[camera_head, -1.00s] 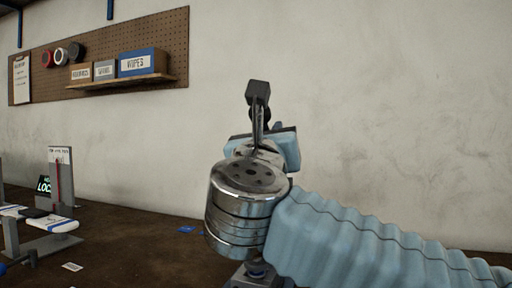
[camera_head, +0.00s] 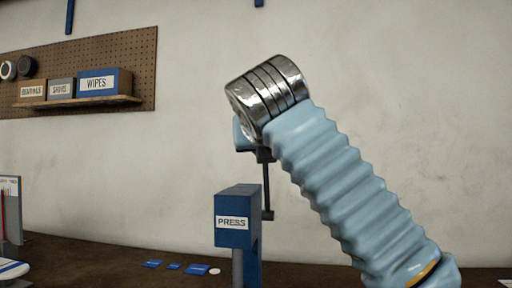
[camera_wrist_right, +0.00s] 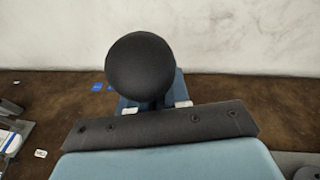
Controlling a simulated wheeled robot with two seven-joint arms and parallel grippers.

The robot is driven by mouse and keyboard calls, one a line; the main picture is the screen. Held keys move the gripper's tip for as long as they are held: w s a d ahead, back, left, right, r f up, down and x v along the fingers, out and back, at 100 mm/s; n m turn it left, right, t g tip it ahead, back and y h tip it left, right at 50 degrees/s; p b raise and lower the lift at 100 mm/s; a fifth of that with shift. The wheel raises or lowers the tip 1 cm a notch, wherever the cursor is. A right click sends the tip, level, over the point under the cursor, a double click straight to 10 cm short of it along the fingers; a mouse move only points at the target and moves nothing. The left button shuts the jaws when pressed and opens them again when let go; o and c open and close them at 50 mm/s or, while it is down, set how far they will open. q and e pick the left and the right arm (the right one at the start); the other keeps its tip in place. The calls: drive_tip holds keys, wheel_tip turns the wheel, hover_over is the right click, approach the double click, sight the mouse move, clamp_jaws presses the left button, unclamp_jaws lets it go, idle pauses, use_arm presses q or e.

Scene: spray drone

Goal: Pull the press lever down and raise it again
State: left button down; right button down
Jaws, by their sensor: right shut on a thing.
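The blue press (camera_head: 231,229) with a "PRESS" label stands upright on the bench in the head view. A dark thin rod (camera_head: 266,185) of the lever shows beside it, running from a small dark block up behind my right wrist. My right gripper is mostly hidden there by its own metal wrist. In the right wrist view, the lever's round black knob (camera_wrist_right: 140,66) sits at the fingertips of my right gripper (camera_wrist_right: 155,106), which is shut on it. The knob hides part of the fingertips. My left gripper is in neither view.
My right arm crosses the right of the head view. Small blue pieces (camera_head: 174,266) lie on the dark bench left of the press. A pegboard (camera_head: 120,55) with a shelf of boxes is on the wall behind. A stand (camera_head: 12,205) is at the far left.

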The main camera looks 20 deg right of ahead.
drive_tip(key=shift+r, duration=0.15)
drive_tip(key=c, duration=1.2)
unclamp_jaws()
drive_tip(key=shift+w+d, duration=0.1)
drive_tip(key=shift+w, duration=0.1)
drive_tip(key=v, duration=1.4)
